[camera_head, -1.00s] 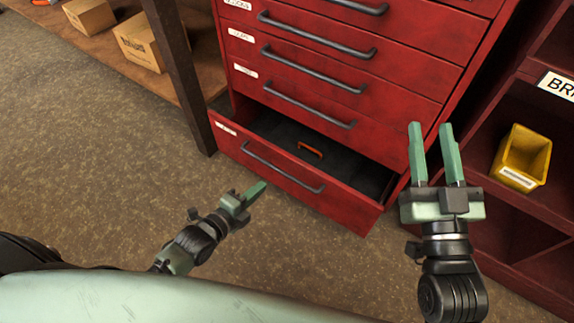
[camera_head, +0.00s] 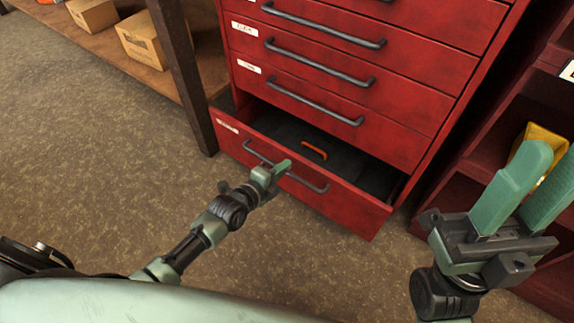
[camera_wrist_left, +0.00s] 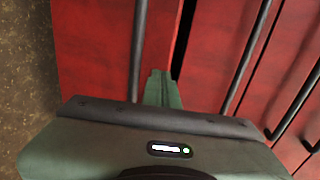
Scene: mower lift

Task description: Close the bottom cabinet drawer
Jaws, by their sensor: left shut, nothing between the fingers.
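The red bottom drawer (camera_head: 300,185) of the cabinet is pulled out, and its dark inside shows with an orange-handled item (camera_head: 314,150) in it. A dark bar handle (camera_head: 285,166) runs along its front. My left gripper (camera_head: 282,168) is shut and empty, with its fingertips at the drawer front over the handle. In the left wrist view the green fingers (camera_wrist_left: 161,88) are together beside the drawer's handle (camera_wrist_left: 138,50); whether they touch the drawer I cannot tell. My right gripper (camera_head: 530,190) is open and empty, raised at the right of the head view.
The closed drawers (camera_head: 340,75) of the red cabinet rise above. A table leg (camera_head: 182,75) stands to its left, by a low shelf with cardboard boxes (camera_head: 140,40). A red shelf unit with a yellow bin (camera_head: 538,145) is at the right. The floor in front is clear.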

